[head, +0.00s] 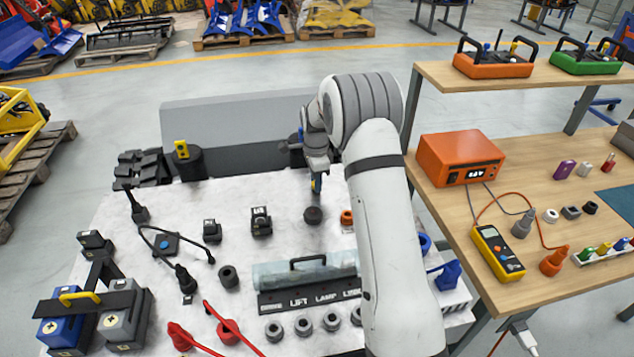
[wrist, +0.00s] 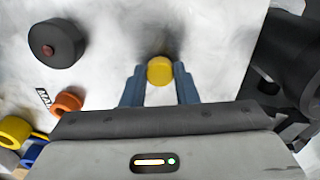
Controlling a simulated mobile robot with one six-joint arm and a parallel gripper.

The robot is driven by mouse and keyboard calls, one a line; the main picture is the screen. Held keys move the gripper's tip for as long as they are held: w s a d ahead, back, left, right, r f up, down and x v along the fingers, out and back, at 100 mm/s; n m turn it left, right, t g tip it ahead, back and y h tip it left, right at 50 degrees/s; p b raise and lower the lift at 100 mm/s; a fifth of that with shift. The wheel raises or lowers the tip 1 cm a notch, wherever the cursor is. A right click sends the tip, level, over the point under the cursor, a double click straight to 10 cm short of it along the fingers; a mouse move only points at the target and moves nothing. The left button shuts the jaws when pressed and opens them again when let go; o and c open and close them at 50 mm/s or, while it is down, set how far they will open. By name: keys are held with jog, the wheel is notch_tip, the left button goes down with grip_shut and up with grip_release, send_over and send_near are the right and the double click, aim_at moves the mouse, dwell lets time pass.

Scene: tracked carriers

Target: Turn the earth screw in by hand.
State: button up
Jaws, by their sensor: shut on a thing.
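My gripper (head: 316,187) is low over the white worktop (head: 235,200), behind a round black knob (head: 313,215). In the wrist view my gripper (wrist: 159,75) is shut on a small yellow round-headed piece (wrist: 159,70), probably the earth screw. Its head sits between the blue-grey fingertips; its lower end and any hole under it are hidden. A black round knob with a dark red centre (wrist: 57,40) stands apart to the upper left in that view.
A clear cover with a black handle (head: 308,262) and several grey sockets are nearer. Black connectors (head: 261,221) stand to the left. A wooden bench (head: 520,205) holds an orange box (head: 461,158).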

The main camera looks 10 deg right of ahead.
jog(key=shift+m, duration=1.3)
jog(key=m, duration=0.3)
jog(key=shift+m, duration=0.3)
jog(key=m, duration=0.6)
jog(key=o, duration=0.8)
